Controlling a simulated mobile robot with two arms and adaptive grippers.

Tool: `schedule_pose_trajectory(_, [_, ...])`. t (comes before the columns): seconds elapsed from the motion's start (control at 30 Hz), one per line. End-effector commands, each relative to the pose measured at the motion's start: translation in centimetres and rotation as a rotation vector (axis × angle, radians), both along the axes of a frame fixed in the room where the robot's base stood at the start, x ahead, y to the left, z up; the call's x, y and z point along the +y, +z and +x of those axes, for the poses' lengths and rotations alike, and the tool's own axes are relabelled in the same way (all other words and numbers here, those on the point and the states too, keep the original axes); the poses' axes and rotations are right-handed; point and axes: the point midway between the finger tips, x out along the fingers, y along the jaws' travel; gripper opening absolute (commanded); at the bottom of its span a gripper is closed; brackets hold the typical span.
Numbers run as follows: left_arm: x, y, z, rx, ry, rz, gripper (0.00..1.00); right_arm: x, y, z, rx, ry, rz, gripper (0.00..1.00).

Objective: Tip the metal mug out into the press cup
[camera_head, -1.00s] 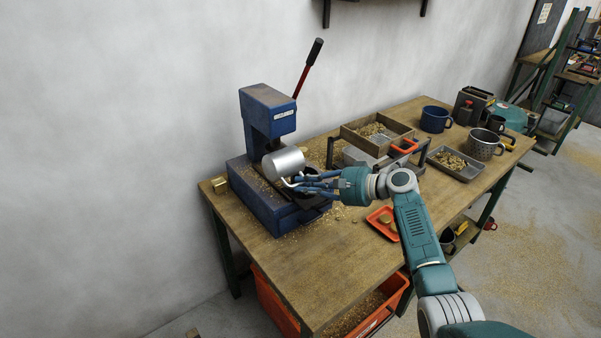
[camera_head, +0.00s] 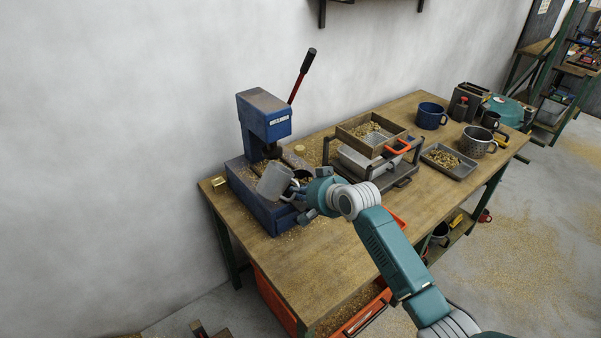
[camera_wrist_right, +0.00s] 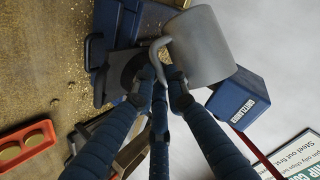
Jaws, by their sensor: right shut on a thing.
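The metal mug (camera_head: 273,183) is plain grey and hangs tilted at the front of the blue press. It also shows in the wrist view (camera_wrist_right: 202,45), with its curved handle between my fingers. My right gripper (camera_head: 297,190) is shut on that handle; its fingertips show in the wrist view (camera_wrist_right: 165,82). A dark round cup, which looks like the press cup (camera_head: 304,176), sits at the press just right of the mug, partly hidden by my gripper. I cannot tell whether the mug touches it. The mug's inside is hidden. My left gripper is not in view.
The blue press (camera_head: 264,118) has a raised red lever (camera_head: 300,75). To the right are a wooden sieve box (camera_head: 370,134) on a stand, a grey tray (camera_head: 450,162), a blue mug (camera_head: 431,115) and a perforated mug (camera_head: 476,141).

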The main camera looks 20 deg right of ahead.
Motion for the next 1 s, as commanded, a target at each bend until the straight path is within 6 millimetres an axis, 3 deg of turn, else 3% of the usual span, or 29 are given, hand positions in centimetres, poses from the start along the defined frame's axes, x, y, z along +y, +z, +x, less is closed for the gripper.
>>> schedule_pose_trajectory(0.4, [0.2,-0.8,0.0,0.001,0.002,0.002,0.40,2.4,-3.0,-0.9,-0.107,-0.016,-0.298,0.00])
schedule_pose_trajectory(1.0, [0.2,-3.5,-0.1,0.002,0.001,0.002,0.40,4.4,-2.2,-1.5,-0.234,-0.036,-0.619,0.00])
